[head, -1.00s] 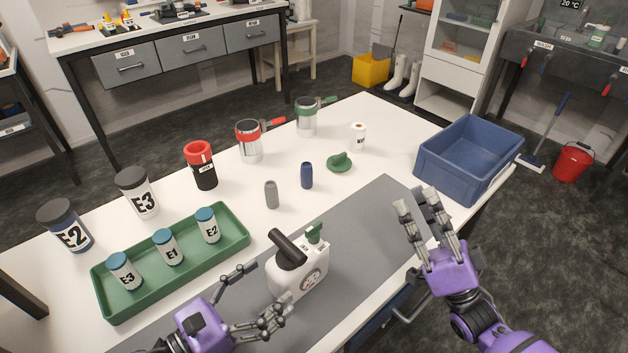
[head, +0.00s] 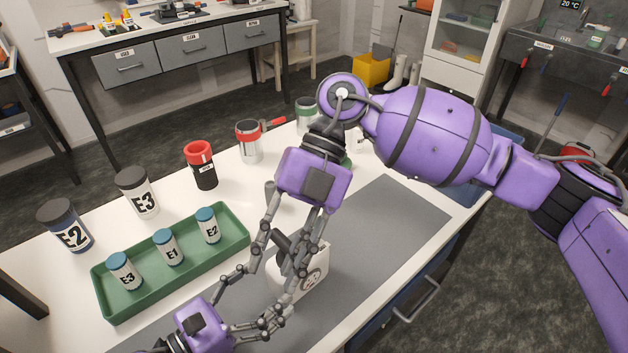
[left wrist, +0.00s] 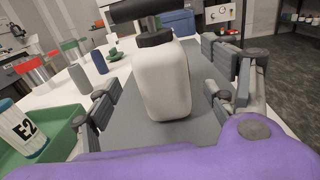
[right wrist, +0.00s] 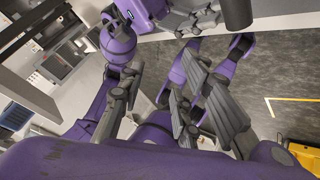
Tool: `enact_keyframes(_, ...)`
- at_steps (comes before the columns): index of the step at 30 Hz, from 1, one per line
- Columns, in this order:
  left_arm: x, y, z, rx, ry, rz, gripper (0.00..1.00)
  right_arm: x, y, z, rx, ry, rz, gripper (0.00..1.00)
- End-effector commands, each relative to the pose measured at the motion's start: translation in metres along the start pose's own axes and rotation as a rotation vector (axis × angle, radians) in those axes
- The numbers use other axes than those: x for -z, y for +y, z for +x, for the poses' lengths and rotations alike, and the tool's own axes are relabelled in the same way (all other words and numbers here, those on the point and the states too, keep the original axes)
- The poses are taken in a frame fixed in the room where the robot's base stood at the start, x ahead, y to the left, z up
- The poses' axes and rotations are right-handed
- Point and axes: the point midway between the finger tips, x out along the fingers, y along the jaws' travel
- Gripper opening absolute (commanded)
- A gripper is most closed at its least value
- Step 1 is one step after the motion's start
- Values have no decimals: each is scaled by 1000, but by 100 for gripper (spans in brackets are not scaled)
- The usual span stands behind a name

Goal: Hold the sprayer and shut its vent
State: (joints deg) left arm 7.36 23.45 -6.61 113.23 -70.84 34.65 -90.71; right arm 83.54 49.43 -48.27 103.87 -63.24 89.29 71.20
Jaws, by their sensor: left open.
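The white sprayer (head: 313,277) with a dark handle (head: 284,243) stands upright on the grey mat. In the left wrist view, its white body (left wrist: 163,85) and black top (left wrist: 155,39) are between my left gripper's spread fingers. My left gripper (head: 262,296) is open low beside the sprayer, with a visible gap on its left in the wrist view. My right gripper (head: 278,255) points down over the sprayer's top, its fingers (right wrist: 170,105) apart. I cannot tell whether it touches the sprayer. The green part on the sprayer's top is hidden behind my right gripper.
A green tray (head: 103,291) with several labelled vials stands left of the sprayer. The grey mat (head: 395,222) is clear to the right. My right arm covers most of the blue crate.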

Motion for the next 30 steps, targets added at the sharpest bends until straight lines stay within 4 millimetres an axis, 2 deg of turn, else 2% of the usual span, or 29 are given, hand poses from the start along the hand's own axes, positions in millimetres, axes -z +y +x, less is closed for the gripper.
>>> enact_keyframes(3, 0, 0, 0, 0, 0, 0, 77, -27, -11, -32, 197, -225, -16, 31)
enact_keyframes(6, 0, 0, 0, 0, 0, 0, 77, -45, -18, -62, 319, -384, -12, 31)
enact_keyframes(9, 0, 0, 0, 0, 0, 0, 77, -57, -21, -88, 403, -505, -5, 31)
enact_keyframes(12, 0, 0, 0, 0, 0, 0, 77, -63, -22, -107, 452, -583, 2, 31)
enact_keyframes(17, 0, 0, 7, 0, -1, 1, 77, -66, -23, -117, 479, -627, 7, 31)
enact_keyframes(30, 0, 0, 68, 1, -1, 0, 77, -66, -23, -117, 477, -625, 6, 31)
